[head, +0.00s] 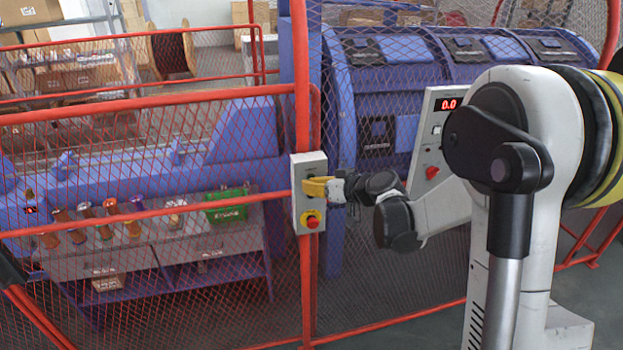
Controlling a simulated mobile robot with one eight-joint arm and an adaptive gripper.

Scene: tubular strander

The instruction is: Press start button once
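A grey control box (297,172) is mounted on the red fence post. My gripper (318,187), with yellow fingers, is in front of the middle of the box, just above the red button. I cannot tell whether its fingertips touch the box. The fingers cover that part of the box, and no start button can be made out. The fingers are seen from the side and overlap, so open or shut is unclear.
The red mesh fence (150,100) runs across the view. A second panel (430,135) with a red 0.0 display stands behind my arm.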

